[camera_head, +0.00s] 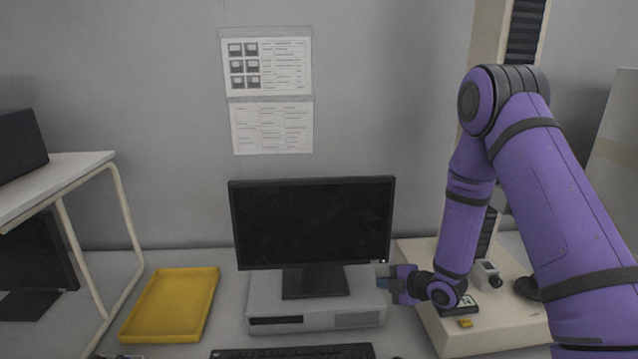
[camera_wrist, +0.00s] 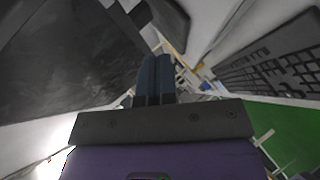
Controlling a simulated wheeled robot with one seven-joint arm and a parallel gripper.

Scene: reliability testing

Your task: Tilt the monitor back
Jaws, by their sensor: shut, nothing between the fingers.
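The monitor (camera_head: 312,222) is black and stands upright on a dark stand on top of a flat light-grey computer case (camera_head: 360,313). In the wrist view its dark panel (camera_wrist: 60,65) fills the left side. My gripper (camera_head: 383,284) is just below the monitor's lower right corner, at the right end of the case, with the arm reaching in from the right. In the wrist view its two bluish fingers (camera_wrist: 155,72) are together, with nothing between them. I cannot tell whether the fingers touch the monitor.
A black keyboard (camera_head: 290,351) lies in front of the case. A yellow tray (camera_head: 170,303) is on the table to the left. A light-coloured apparatus (camera_head: 495,322) stands to the right, behind and under my arm. A white-topped stand (camera_head: 60,177) is at far left.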

